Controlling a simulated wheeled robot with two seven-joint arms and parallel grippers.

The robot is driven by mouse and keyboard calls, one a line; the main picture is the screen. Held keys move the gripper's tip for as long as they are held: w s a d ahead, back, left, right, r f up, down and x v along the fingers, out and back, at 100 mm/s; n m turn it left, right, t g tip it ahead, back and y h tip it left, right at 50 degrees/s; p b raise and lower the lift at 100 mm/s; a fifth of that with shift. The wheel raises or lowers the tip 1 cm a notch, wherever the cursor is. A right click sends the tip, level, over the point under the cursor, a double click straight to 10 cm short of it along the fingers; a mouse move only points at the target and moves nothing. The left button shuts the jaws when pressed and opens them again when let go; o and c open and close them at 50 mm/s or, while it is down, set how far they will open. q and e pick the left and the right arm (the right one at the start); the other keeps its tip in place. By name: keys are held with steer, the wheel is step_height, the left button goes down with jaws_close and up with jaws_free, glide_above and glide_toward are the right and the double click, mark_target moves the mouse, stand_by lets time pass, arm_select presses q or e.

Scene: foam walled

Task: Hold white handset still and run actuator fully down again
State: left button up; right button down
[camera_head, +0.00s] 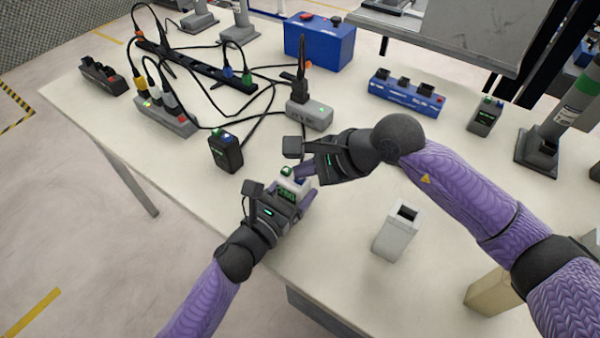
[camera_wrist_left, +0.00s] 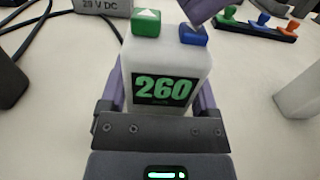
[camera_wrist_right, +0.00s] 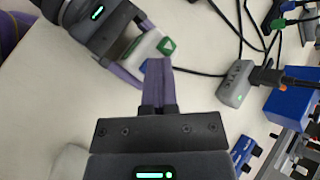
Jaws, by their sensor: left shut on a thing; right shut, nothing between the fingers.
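The white handset (camera_wrist_left: 165,60) fills the middle of the left wrist view. It has a green up-arrow button, a blue button and a display reading 260. My left gripper (camera_head: 293,193) is shut around its sides and holds it above the table's front edge. My right gripper (camera_wrist_right: 158,72) is shut and empty. Its fingertips reach the blue button (camera_wrist_left: 192,36) in the left wrist view; whether they press it down I cannot tell. In the head view they cover part of the white handset (camera_head: 287,195). I cannot tell for sure which part is the actuator.
A black handset (camera_head: 226,152) lies left of the grippers, and a grey one (camera_head: 485,116) at the right. An open white holder (camera_head: 396,232) stands right of my left gripper. A grey power box (camera_head: 310,115), cables and a blue box (camera_head: 320,42) lie behind. A silver column (camera_head: 565,110) stands far right.

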mark_target(305, 181)
stand_by(0.8)
steer(key=shift+r, duration=0.9)
steer(key=shift+r, duration=2.5)
arm_select(q)
steer(key=o, duration=1.2)
